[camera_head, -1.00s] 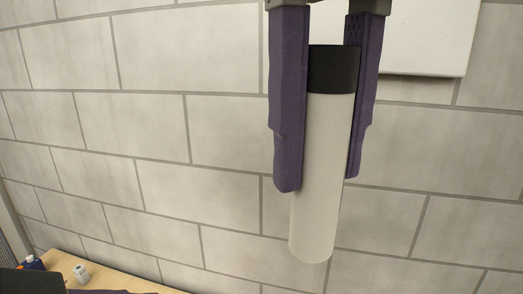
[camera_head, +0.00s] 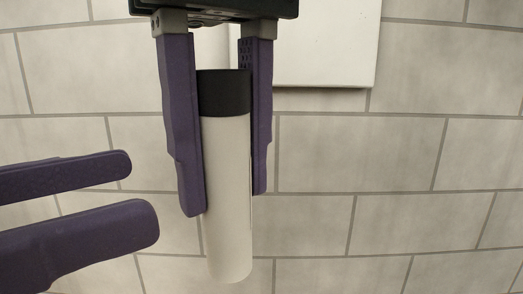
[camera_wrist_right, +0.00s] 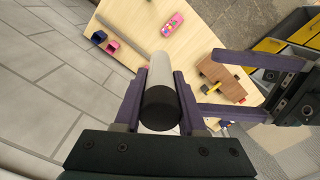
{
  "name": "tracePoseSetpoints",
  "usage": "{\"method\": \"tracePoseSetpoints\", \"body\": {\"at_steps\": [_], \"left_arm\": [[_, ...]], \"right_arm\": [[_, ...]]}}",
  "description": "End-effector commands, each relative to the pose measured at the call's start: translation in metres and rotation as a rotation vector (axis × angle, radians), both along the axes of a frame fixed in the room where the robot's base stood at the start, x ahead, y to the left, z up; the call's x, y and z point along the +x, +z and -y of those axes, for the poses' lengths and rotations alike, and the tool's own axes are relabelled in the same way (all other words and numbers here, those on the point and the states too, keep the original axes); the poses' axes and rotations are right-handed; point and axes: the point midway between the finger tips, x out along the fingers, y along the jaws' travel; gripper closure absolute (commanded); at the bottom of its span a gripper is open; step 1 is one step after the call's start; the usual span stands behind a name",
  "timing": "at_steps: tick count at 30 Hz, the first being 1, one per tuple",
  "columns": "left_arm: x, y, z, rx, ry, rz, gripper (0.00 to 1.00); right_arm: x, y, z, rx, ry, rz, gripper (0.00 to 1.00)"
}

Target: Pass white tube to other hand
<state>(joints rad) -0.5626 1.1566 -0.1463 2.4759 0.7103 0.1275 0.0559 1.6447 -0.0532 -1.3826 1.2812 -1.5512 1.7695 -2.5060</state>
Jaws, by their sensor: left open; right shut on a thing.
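The white tube (camera_head: 228,190) has a black cap at its upper end and hangs nearly upright in the head view. My right gripper (camera_head: 222,200) is shut on it from above, one purple finger on each side. The tube also shows in the right wrist view (camera_wrist_right: 172,72), with its black cap towards that camera. My left gripper (camera_head: 145,195) is open and empty, coming in from the left, with its fingertips left of the tube's lower half and apart from it. In the right wrist view the left gripper (camera_wrist_right: 250,88) is at the right.
A tiled wall (camera_head: 400,160) fills the head view's background, with a white panel (camera_head: 325,45) at the top. In the right wrist view, a wooden table (camera_wrist_right: 130,35) lies below with a pink object (camera_wrist_right: 172,24), a brown block (camera_wrist_right: 220,78) and pink and blue pieces (camera_wrist_right: 108,42).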

Motion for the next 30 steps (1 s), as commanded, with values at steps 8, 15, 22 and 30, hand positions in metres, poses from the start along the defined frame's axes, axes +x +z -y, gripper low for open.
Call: {"method": "tracePoseSetpoints", "body": {"at_steps": [8,15,22,30], "left_arm": [[0.015,0.003,0.020,-0.004,-0.006,0.007,0.25],[0.035,0.003,0.046,-0.006,-0.008,0.008,0.25],[0.059,0.002,0.073,-0.005,-0.005,0.003,0.25],[0.071,0.001,0.088,-0.001,-0.007,0.002,0.25]], "right_arm": [[0.000,0.000,0.000,0.000,0.000,0.000,1.00],[0.000,0.000,0.000,0.000,0.000,0.000,1.00],[0.000,0.000,0.000,0.000,0.000,0.000,1.00],[0.000,0.000,0.000,0.000,0.000,0.000,1.00]]}}
